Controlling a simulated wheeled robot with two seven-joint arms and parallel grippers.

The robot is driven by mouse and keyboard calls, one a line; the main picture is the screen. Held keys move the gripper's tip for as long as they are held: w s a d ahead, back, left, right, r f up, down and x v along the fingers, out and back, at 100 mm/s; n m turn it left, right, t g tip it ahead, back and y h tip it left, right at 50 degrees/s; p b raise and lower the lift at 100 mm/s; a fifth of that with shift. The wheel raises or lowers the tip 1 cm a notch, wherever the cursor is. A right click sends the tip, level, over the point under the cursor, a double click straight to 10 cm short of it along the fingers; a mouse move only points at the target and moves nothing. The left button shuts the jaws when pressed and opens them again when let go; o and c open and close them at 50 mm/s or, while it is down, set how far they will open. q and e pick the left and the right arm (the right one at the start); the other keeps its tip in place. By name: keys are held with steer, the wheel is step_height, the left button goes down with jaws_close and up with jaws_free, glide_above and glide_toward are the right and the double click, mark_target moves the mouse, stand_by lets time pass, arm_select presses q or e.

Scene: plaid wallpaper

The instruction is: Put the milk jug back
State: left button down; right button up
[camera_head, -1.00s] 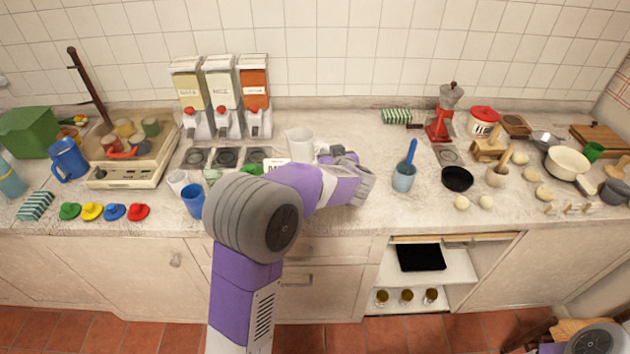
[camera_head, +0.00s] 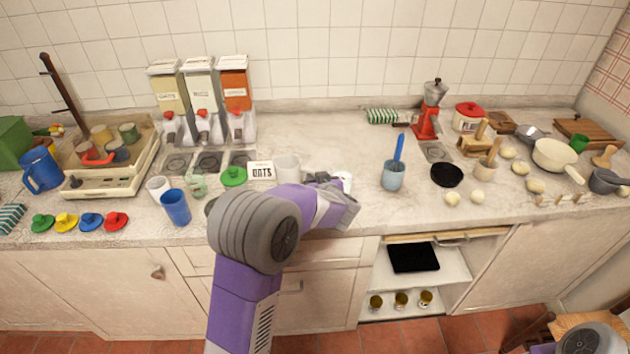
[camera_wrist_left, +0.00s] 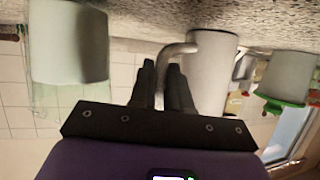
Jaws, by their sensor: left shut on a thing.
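The milk jug (camera_head: 287,168) is a plain white cylinder standing upright at the front middle of the counter, just right of the OATS label. In the left wrist view, where the scene is upside down, the jug (camera_wrist_left: 212,72) shows with its handle (camera_wrist_left: 180,48) towards the fingers. My left gripper (camera_head: 328,178) is right of the jug, partly hidden by my arm. Its fingers (camera_wrist_left: 163,88) are shut on the handle. The jug's base is at or close above the counter; I cannot tell whether it touches. My right gripper is not in view.
A pale cylinder (camera_head: 347,180) stands close right of my gripper, also large in the wrist view (camera_wrist_left: 68,42). The OATS label (camera_head: 262,171) and a green-lidded jar (camera_head: 233,176) are left of the jug. A blue cup (camera_head: 175,207) is further left. Counter behind is clear.

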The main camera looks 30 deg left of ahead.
arm_select(q)
steer(key=c, duration=1.1)
jaws_free()
steer(key=shift+s+d+r, duration=0.25)
steer(key=shift+d, duration=0.1)
steer(key=p+v, duration=0.3)
steer(key=v, duration=0.8)
